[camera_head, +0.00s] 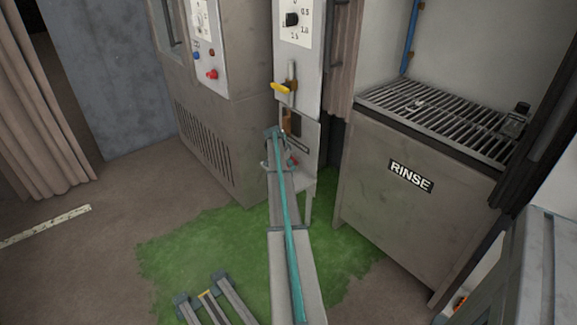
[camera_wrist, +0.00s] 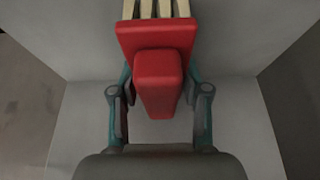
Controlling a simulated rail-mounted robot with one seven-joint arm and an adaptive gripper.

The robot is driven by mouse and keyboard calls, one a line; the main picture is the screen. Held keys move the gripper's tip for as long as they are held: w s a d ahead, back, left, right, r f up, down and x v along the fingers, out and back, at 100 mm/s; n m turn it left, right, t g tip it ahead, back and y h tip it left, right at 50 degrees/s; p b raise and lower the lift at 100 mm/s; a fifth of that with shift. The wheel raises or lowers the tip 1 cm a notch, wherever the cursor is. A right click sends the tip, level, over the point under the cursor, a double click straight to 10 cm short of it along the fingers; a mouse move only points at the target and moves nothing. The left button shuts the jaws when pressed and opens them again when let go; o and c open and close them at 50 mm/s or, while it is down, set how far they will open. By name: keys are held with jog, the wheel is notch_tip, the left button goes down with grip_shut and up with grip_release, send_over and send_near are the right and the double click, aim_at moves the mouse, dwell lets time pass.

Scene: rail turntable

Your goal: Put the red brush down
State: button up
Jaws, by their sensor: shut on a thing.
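The red brush (camera_wrist: 158,85) is in the middle of the wrist view, with a red handle and head and pale bristles at the top edge. My gripper (camera_wrist: 160,105) is shut on its red handle, one teal-jointed finger on each side. Pale grey faces lie beyond the brush; I cannot tell whether it touches them. In the head view my arm reaches forward to the narrow grey panel unit (camera_head: 298,45). There my gripper (camera_head: 284,155) is small and partly hidden by my arm, with a little red showing beside it.
A yellow lever (camera_head: 283,88) sticks out of the panel just above my gripper. A grey cabinet (camera_head: 225,140) stands to the left. The RINSE unit (camera_head: 375,190) with a slatted metal grate (camera_head: 440,118) stands to the right. A green patch (camera_head: 205,250) covers the floor below.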

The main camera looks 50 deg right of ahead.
jog(key=shift+f, duration=0.25)
jog(key=o, duration=1.1)
